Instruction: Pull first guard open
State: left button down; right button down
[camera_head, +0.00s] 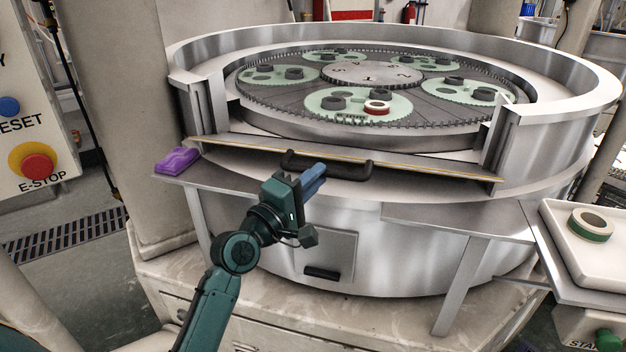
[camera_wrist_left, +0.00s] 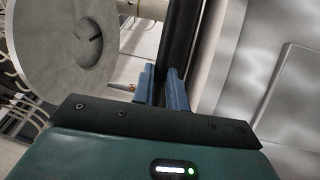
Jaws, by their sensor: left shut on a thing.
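The first guard (camera_head: 430,168) is a low metal panel with a yellowish top edge, across the gap in the front of the round machine's rim. Its black bar handle (camera_head: 345,170) is on the front side. My left gripper (camera_head: 316,174) reaches up from below, with its blue fingers at the handle's left part. In the left wrist view the blue fingers (camera_wrist_left: 162,88) are closed around the dark handle bar (camera_wrist_left: 178,45), which runs up between them. The fingertips' far side is partly hidden by the bar. My right gripper is not in view.
Behind the guard lie a toothed plate with green carriers (camera_head: 345,102) and a red-marked ring (camera_head: 377,107). A purple cloth-like item (camera_head: 177,160) lies on the left ledge. A white tray (camera_head: 560,225) with a ring stands at right. An E-stop panel (camera_head: 35,120) is at left.

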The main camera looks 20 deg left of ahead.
pick_arm(q)
jog(key=shift+r, duration=0.4)
